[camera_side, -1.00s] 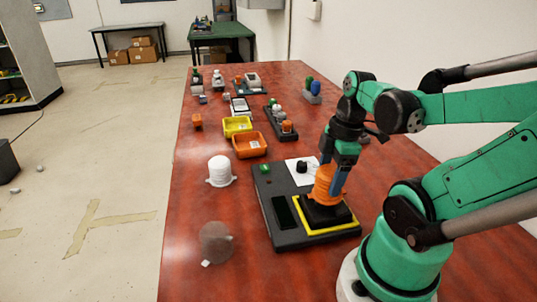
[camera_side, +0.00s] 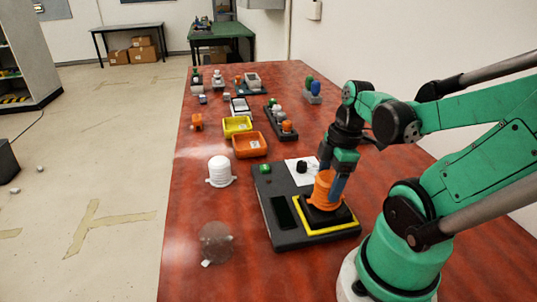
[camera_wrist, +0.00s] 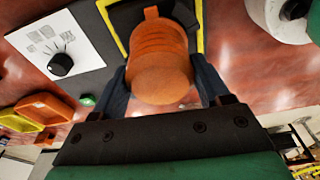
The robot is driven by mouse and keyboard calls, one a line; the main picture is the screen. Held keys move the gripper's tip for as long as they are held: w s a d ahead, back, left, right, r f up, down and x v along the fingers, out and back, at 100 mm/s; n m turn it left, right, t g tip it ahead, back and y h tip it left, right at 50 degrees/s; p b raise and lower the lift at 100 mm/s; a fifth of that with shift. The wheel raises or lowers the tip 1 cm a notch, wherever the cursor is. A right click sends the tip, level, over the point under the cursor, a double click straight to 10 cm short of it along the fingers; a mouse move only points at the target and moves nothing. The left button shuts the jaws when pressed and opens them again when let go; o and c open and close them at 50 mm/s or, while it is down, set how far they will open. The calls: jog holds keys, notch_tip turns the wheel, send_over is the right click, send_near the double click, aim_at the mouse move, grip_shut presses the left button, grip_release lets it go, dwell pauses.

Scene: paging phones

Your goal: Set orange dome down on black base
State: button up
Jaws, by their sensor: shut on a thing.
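The orange dome (camera_side: 323,190) is ribbed and stands upright at the black base (camera_side: 329,216), which sits inside a yellow square outline on a dark grey board. In the side view the dome's lower edge meets the base's top; I cannot tell whether it is fully seated. My gripper (camera_side: 332,182) is shut on the dome, with one finger on each side. In the wrist view the dome (camera_wrist: 159,65) fills the space between my gripper's fingers (camera_wrist: 162,85), and it hides most of the black base (camera_wrist: 122,18).
The board (camera_side: 283,234) also carries a black knob (camera_side: 302,167) on a white panel and a green button (camera_side: 265,169). A white dome (camera_side: 219,170) and a clear dome (camera_side: 215,241) stand to the left. Orange (camera_side: 249,146) and yellow (camera_side: 237,125) trays lie behind.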

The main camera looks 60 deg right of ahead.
jog(key=shift+f, duration=0.3)
dwell(0.5)
jog(key=o, duration=1.3)
jog(key=shift+c, duration=0.2)
jog(key=shift+r, duration=3.25)
jog(key=shift+w, duration=0.1)
jog(key=shift+w+a+f, duration=0.1)
jog(key=shift+w+a, duration=0.05)
jog(key=shift+w, duration=0.15)
jog(key=w+a+m+t+h, duration=0.1)
jog(key=w+a+m+t, duration=0.4)
jog(key=w+a+m, duration=0.3)
jog(key=shift+w+a+t, duration=0.4)
jog(key=shift+w+a, duration=0.75)
jog(key=shift+a, duration=0.1)
